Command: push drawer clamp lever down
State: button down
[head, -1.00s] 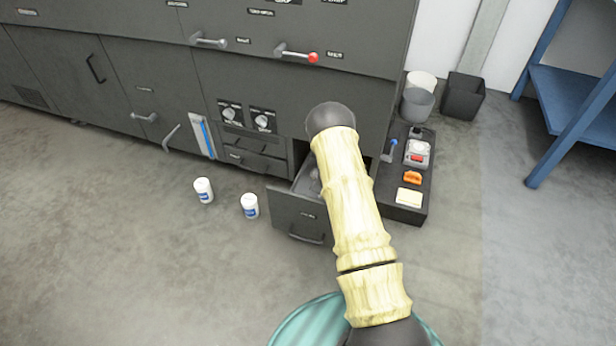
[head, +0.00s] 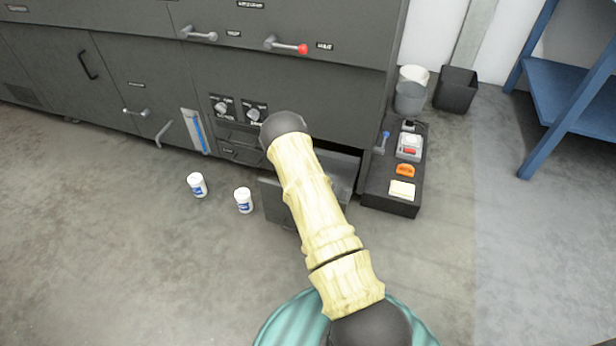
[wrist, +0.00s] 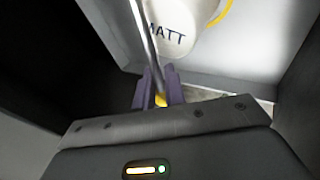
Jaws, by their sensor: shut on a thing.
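The open drawer (head: 275,203) sticks out low on the dark cabinet, partly hidden behind my arm. In the wrist view my gripper (wrist: 160,94) has its purple fingers closed around the lower end of a thin grey rod (wrist: 147,38), which looks like the clamp lever. A bit of yellow shows between the fingers. In the head view my gripper is hidden.
Two white jars, left (head: 197,185) and right (head: 243,200), stand on the floor left of the drawer. A black side unit (head: 392,203) to the right bears a blue lever (head: 381,142) and small items. A blue shelf (head: 570,100) stands far right.

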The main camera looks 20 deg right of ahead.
jog(key=shift+w+a, duration=0.15)
jog(key=shift+a, duration=0.1)
jog(key=c, duration=1.6)
grip_release()
jog(key=shift+o, duration=0.4)
jog(key=shift+d, duration=0.1)
jog(key=shift+d+r, duration=0.1)
jog(key=shift+r, duration=0.05)
notch_tip(320, 180, up, 10)
jog(key=p, duration=0.5)
